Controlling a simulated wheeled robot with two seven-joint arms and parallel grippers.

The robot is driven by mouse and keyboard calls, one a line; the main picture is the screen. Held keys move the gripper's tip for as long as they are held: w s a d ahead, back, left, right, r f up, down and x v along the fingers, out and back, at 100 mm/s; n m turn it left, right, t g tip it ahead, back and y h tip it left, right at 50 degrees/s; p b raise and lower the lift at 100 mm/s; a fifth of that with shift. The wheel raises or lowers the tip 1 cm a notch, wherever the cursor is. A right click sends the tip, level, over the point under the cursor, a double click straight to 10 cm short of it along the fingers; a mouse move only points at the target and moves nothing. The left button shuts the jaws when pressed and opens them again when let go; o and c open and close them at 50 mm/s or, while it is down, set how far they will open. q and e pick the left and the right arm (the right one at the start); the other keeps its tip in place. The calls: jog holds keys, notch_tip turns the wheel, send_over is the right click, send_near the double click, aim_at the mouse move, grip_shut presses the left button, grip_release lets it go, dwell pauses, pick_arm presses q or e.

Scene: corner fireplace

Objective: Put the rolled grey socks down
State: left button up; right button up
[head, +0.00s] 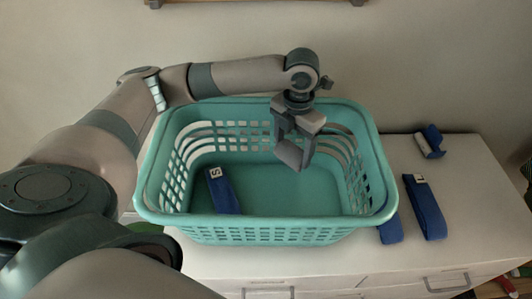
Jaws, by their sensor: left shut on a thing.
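My left gripper (297,146) reaches in from the left and points down into the teal laundry basket (262,236), over its right half. It is shut on a small grey piece, the rolled grey socks (288,155), mostly covered by the fingers. The socks are held inside the basket's outline, apparently above its floor; the exact height is hard to tell. My right gripper is not in view.
A blue folded item with an S label (222,190) lies in the basket's left part. On the white cabinet (460,190), right of the basket, are a blue item with an L label (427,210), another blue piece (391,230) and a blue-and-grey one (430,142).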

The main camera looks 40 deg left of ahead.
pick_arm(q)
jog(key=shift+f, duration=0.1)
jog(key=p, duration=0.1)
send_near(289, 182)
jog(key=shift+s, duration=0.1)
jog(key=shift+f, duration=0.35)
jog(key=shift+f, duration=0.1)
jog(key=shift+f+p, duration=0.65)
jog(key=shift+f, duration=1.2)
